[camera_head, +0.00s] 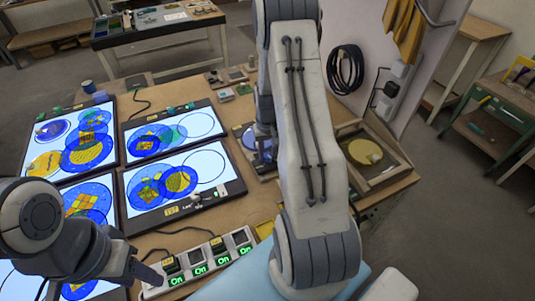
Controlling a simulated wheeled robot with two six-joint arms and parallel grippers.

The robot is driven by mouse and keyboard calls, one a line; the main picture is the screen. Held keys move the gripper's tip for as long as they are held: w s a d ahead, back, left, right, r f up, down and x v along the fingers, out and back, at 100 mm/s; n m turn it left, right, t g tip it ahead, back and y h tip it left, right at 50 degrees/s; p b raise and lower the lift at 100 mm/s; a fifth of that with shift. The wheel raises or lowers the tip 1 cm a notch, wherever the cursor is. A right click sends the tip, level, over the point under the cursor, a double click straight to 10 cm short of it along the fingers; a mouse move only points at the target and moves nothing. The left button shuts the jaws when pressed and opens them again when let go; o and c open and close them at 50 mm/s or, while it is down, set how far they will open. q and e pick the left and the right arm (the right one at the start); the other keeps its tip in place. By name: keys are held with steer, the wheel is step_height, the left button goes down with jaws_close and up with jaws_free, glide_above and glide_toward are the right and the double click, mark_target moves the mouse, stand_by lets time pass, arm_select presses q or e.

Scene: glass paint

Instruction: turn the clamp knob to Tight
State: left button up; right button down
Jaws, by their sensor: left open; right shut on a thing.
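My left gripper (137,282) is at the lower left, beside the left end of the power strip. It is open, with nothing seen between its fingers. My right arm rises through the middle of the view, and its forearm goes down behind the large upper link. The jaws of my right gripper are hidden there, so I cannot see what they touch. A partly covered station with a blue disc (262,149) shows just left of that arm. The clamp knob and its Tight mark cannot be made out.
Lit panels with coloured glass discs (178,181) fill the table's left half. A power strip (201,262) with several green "On" labels lies along the front. A wooden frame with a yellow disc (366,151) is at the right. Small blocks (225,94) lie at the back.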

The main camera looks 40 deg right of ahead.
mark_target(267, 155)
steer(key=n, duration=0.4)
steer(key=shift+n, duration=0.3)
steer(key=shift+r+n+b, duration=0.1)
steer(key=shift+n+b, duration=0.25)
steer(key=shift+n, duration=1.65)
steer(key=c, duration=0.5)
jaws_free()
steer(key=shift+c, duration=0.2)
step_height(267, 155, up, 10)
steer(key=b, duration=0.1)
steer(key=shift+r+b, duration=0.2)
steer(key=shift+b, duration=0.2)
